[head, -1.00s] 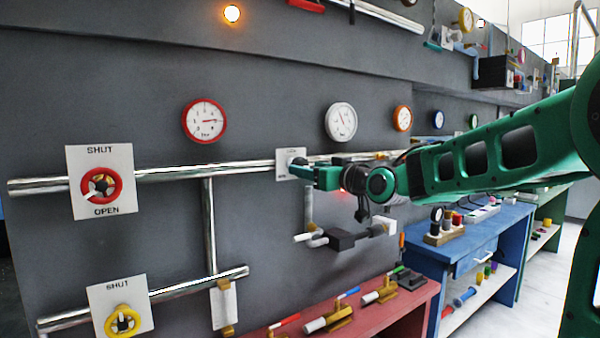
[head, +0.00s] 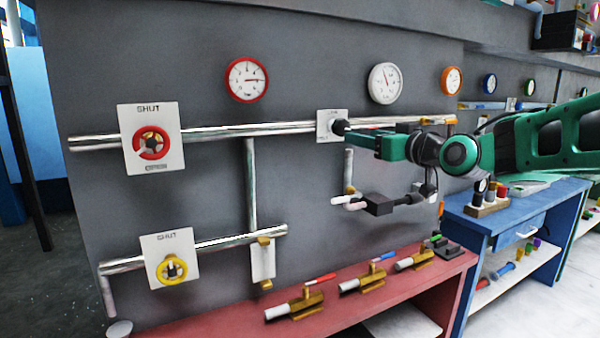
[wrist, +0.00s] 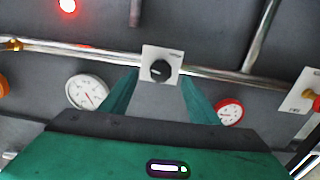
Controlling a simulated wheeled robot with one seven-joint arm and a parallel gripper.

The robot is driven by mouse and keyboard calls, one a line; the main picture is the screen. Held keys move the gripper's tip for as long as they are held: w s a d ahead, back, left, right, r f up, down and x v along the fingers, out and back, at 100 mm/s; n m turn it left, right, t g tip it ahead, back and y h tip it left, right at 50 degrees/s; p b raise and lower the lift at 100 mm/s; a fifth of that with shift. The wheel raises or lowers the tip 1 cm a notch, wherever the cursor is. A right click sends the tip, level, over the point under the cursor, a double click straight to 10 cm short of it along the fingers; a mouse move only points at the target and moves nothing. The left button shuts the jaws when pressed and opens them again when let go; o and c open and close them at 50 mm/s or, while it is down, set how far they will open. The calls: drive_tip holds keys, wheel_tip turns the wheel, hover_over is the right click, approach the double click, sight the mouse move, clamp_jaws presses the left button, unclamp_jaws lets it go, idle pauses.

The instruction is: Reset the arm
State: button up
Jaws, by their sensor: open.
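My gripper (head: 362,140) is at the end of my green arm, in front of the grey wall. In the wrist view its two green fingers (wrist: 160,95) stand apart with nothing held between them. A black knob (wrist: 160,71) on a white plate (wrist: 148,53) shows just beyond the fingertips, in line with the gap. In the head view the same plate (head: 323,125) sits on the upper pipe, partly hidden by my gripper. I cannot tell whether the fingers touch the knob.
A red valve wheel (head: 152,143) and a yellow one (head: 171,270) are on plates at the left. Pipes and gauges line the wall. A red bench (head: 410,290) with several brass valves stands below, and a blue bench (head: 500,228) is at right.

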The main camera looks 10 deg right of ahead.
drive_tip(key=s+d+f+m+g+h, duration=0.2)
drive_tip(key=s+d+f+g+h, duration=0.15)
drive_tip(key=s+d+f, duration=0.55)
drive_tip(key=s+d+f+m+g+h, duration=0.25)
drive_tip(key=s+f+g, duration=0.3)
drive_tip(key=f, duration=0.65)
drive_tip(key=s+d+f+m+g, duration=0.1)
drive_tip(key=s+f+g, duration=0.3)
drive_tip(key=s, duration=0.8)
drive_tip(key=s+d+f+m+g, duration=0.1)
drive_tip(key=s+f+m+g, duration=0.3)
drive_tip(key=s, duration=0.9)
wheel_tip(320, 180, down, 3)
drive_tip(key=shift+s+r+m+y, duration=0.15)
drive_tip(key=shift+r+m+y, duration=0.05)
drive_tip(key=shift+m+y, duration=0.15)
drive_tip(key=shift+w+f, duration=0.25)
drive_tip(key=shift+w, duration=0.4)
